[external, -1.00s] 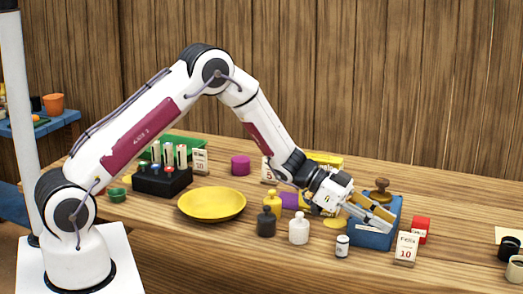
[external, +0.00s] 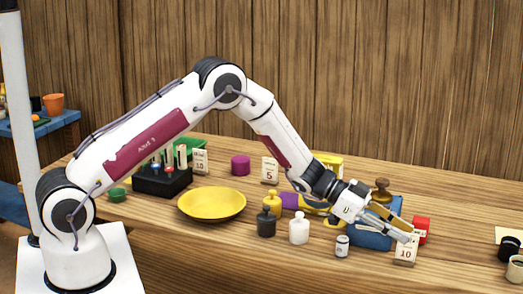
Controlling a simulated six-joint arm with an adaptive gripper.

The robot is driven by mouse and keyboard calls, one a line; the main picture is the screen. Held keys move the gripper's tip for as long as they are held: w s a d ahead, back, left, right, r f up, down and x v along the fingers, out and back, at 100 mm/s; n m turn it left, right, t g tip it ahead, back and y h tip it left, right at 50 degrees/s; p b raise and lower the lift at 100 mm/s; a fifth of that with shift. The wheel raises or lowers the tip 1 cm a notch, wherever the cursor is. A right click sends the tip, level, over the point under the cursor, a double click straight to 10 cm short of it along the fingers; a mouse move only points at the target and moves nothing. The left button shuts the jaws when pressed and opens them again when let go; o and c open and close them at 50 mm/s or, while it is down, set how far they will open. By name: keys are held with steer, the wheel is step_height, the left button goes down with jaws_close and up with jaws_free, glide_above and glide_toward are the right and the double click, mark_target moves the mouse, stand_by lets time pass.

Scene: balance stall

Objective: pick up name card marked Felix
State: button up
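The name card marked Felix (external: 405,254) stands upright near the front right of the wooden table, with the number 10 showing on its lower part. My gripper (external: 409,233) is at the top of this card, and its fingers cover the written name. The fingers point right and down, in front of the blue box. I cannot tell whether they are apart or closed on the card.
A blue box (external: 369,238) with a brown knob-topped piece stands just left of the card. A red block (external: 421,225) is close behind it. A small white jar (external: 342,246) and a white weight (external: 299,229) stand left.

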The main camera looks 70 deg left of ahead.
steer(key=shift+w+d+f, duration=0.2)
steer(key=shift+w+d, duration=0.15)
steer(key=shift+d, duration=0.05)
jaws_close()
